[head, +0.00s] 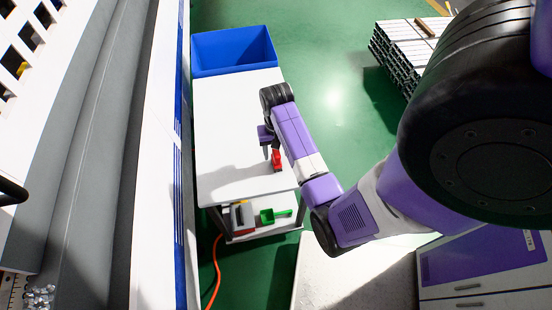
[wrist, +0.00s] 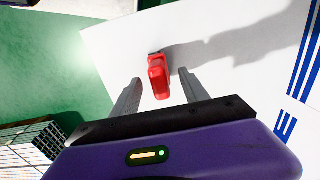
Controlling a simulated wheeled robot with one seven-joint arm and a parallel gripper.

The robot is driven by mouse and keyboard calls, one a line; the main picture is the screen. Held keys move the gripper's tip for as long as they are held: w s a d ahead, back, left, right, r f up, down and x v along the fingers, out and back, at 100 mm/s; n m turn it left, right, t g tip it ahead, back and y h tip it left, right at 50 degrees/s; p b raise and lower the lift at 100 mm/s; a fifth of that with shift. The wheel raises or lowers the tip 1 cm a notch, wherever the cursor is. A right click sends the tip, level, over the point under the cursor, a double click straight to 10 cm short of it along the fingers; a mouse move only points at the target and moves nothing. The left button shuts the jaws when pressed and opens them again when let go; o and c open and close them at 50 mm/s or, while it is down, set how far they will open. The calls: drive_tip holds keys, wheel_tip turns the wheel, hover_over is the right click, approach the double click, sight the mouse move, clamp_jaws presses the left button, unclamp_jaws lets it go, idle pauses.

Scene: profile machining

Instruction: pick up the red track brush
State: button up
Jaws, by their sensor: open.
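The red track brush (head: 277,160) stands on the white table top (head: 225,110), towards its right edge in the head view. In the wrist view the brush (wrist: 158,76) shows as a red block with a handle part pointing towards my gripper. My gripper (wrist: 156,88) is open, with one grey finger on each side of the brush's near end. The fingers look apart from the brush, and nothing is held. In the head view my gripper (head: 267,150) is beside and above the brush, partly hidden by my arm.
A blue bin (head: 235,52) stands at the far end of the table. A lower shelf holds a green dustpan-like item (head: 270,215) and a grey and red item (head: 242,216). Stacked metal profiles (head: 400,50) stand to the right. A white and blue machine wall runs along the left.

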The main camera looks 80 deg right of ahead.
drive_tip(key=shift+f, duration=1.8)
clamp_jaws()
drive_tip(key=shift+r, duration=0.1)
